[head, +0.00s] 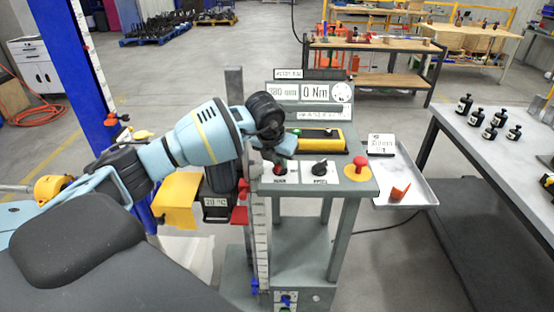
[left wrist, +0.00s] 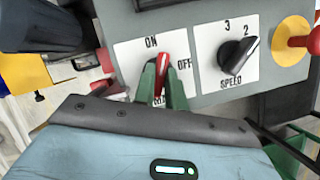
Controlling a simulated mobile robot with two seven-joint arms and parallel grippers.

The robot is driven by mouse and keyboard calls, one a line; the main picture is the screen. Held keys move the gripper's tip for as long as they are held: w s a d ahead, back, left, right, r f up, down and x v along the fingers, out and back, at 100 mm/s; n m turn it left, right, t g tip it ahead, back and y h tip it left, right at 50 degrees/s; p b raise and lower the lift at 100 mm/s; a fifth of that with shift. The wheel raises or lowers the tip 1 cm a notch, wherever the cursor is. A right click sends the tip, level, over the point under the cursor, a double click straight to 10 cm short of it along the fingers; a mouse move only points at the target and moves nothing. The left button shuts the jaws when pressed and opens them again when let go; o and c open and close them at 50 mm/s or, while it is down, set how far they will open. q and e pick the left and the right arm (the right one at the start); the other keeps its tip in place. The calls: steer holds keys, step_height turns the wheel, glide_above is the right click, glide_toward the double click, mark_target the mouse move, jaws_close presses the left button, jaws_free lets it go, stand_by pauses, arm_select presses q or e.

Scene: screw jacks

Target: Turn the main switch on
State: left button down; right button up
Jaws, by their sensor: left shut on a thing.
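The main switch (left wrist: 163,62) is a red knob on a white plate marked ON at the top and OFF at the right. In the left wrist view it points upward, a little to the right of the ON mark. My left gripper (left wrist: 163,82) is shut on this knob, with one green finger on each side. In the head view my left gripper (head: 279,157) reaches down onto the panel from the left and mostly hides the knob. The lower part of the plate is partly covered by the fingers. My right gripper is not in view.
Right of the switch is a black speed knob (left wrist: 236,55), then a red mushroom button (head: 360,162) on yellow. A yellow-black box (head: 320,138) lies behind. A tray (head: 415,187) with an orange piece adjoins the panel. Black bottles stand on the right table (head: 470,132).

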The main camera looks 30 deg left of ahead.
arm_select(q)
steer(key=n+y, duration=0.1)
steer(key=n, duration=0.3)
steer(key=shift+d+r+n+y, duration=0.1)
steer(key=shift+n+y, duration=0.3)
stand_by(0.4)
steer(key=c, duration=1.4)
jaws_free()
steer(key=shift+c, duration=0.2)
steer(key=v, duration=0.7)
steer(key=shift+r, duration=0.45)
steer(key=shift+w+d, duration=0.1)
steer(key=shift+d, duration=0.05)
